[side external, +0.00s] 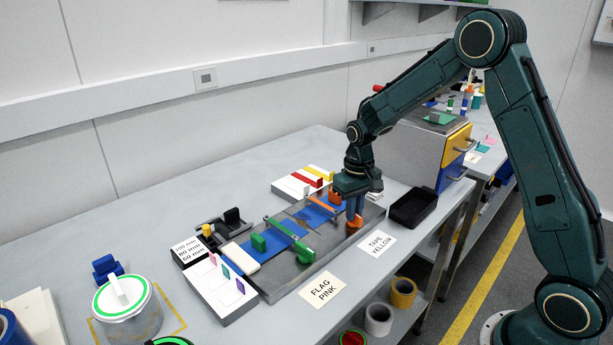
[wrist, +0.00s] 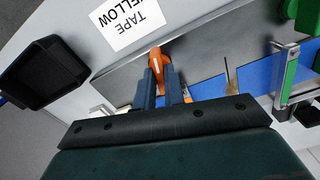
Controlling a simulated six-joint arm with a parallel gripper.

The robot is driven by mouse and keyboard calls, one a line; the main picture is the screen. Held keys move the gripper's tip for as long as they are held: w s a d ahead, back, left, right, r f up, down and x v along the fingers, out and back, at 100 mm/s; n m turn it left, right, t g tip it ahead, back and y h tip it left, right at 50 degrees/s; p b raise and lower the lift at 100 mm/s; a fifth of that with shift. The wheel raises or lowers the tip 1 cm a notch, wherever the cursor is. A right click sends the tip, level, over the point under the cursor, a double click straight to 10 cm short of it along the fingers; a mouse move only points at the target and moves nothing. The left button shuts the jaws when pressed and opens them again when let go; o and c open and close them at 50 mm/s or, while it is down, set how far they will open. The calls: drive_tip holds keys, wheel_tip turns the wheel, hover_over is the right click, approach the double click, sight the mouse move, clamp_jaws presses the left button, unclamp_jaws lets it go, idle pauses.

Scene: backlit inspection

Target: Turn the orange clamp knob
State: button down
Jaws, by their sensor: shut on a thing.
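The orange clamp knob (side external: 354,223) sits at the near right part of the grey plate (side external: 290,282). My gripper (side external: 354,211) points down at it, with its blue fingers shut on the knob. In the wrist view the knob (wrist: 156,58) shows between and beyond the two fingertips (wrist: 160,76). The fingers hide part of the knob. An orange clamp bar (side external: 322,203) lies across the blue strip just left of my gripper.
A green clamp (side external: 290,240) stands left on the same plate. A black tray (side external: 412,207) is to the right. Cards reading "TAPE YELLOW" (side external: 377,243) and "FLAG PINK" (side external: 323,290) lie in front. A white lidded tub (side external: 128,312) stands at the front left.

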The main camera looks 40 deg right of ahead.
drive_tip(key=shift+n, duration=1.3)
drive_tip(key=c, duration=1.5)
unclamp_jaws()
wheel_tip(320, 180, up, 14)
drive_tip(key=shift+f, duration=0.1)
